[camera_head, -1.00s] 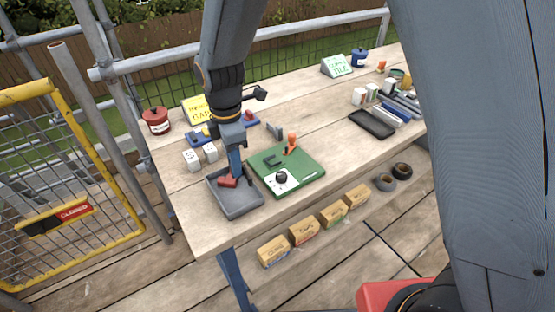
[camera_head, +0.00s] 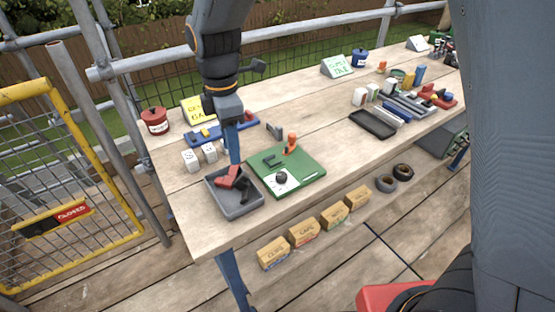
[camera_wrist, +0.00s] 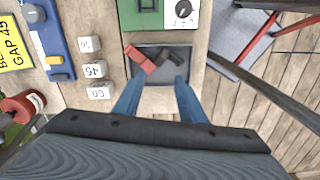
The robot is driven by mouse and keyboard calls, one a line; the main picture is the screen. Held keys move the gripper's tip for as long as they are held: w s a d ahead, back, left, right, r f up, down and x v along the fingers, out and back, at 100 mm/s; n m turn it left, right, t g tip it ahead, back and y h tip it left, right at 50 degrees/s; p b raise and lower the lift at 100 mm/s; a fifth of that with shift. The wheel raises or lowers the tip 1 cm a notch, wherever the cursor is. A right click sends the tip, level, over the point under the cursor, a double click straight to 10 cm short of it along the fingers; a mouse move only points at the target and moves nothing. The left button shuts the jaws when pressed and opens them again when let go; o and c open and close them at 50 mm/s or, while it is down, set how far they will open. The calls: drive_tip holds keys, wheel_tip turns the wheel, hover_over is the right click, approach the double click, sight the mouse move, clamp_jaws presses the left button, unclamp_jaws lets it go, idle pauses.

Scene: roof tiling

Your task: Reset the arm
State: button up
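My gripper (camera_wrist: 160,102) points down above the grey tray (camera_head: 246,211) at the table's near left corner. In the wrist view its two blue fingers stand apart with nothing between them. A red piece (camera_head: 228,177) and a black piece (camera_head: 243,190) lie in the tray. The red piece (camera_wrist: 140,60) and the black piece (camera_wrist: 174,56) also show in the wrist view, beyond the fingertips. In the head view a finger overlaps the far side of the tray.
A green board (camera_head: 300,180) with a dial and an orange-handled tool lies right of the tray. White numbered blocks (camera_head: 191,160), a blue fixture (camera_head: 240,131) and a red pot (camera_head: 155,121) stand behind. A black tray (camera_head: 372,125) lies further right.

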drive_tip(key=shift+r, duration=0.95)
drive_tip(key=s+d+f+m, duration=0.1)
drive_tip(key=s+d+m, duration=0.2)
drive_tip(key=d+m, duration=0.4)
drive_tip(key=s+d+f+m, duration=0.2)
drive_tip(key=d+m, duration=0.6)
drive_tip(key=d, duration=0.4)
drive_tip(key=s+d+f+m+t, duration=0.1)
drive_tip(key=s+d+m, duration=0.3)
drive_tip(key=d+m, duration=0.3)
drive_tip(key=d, duration=0.2)
drive_tip(key=shift+d+f, duration=0.2)
drive_tip(key=shift+d, duration=0.1)
